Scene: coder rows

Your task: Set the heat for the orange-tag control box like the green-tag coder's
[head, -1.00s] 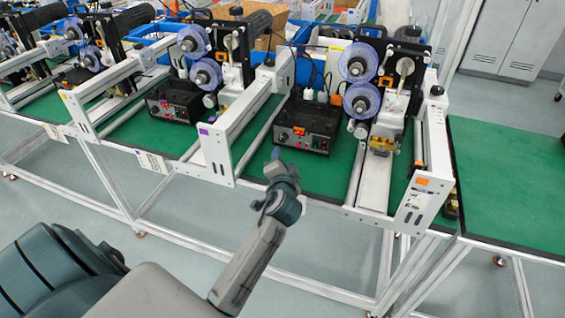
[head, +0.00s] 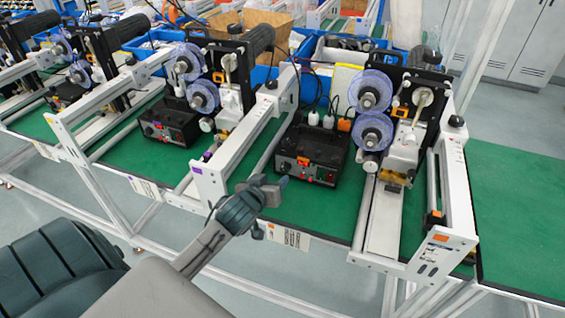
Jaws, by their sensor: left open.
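A black control box (head: 313,150) sits on the green bench top at centre, with an orange tag and a red switch on its front. The coder beside it (head: 395,115) has clear blue-tinted reels, and its white frame carries an orange tag (head: 441,238). A second black control box (head: 170,122) stands to the left, by a coder (head: 215,85) whose frame has a purple tag (head: 197,170). I cannot make out a green tag. My left gripper (head: 270,188) is open and empty, in front of and left of the centre box, apart from it. My right gripper is out of view.
White rails (head: 245,150) run between the coders, close to my left gripper. White and orange plugs (head: 328,121) stand behind the centre box. Blue bins (head: 340,52) line the back. The green bench top (head: 515,215) at right is bare.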

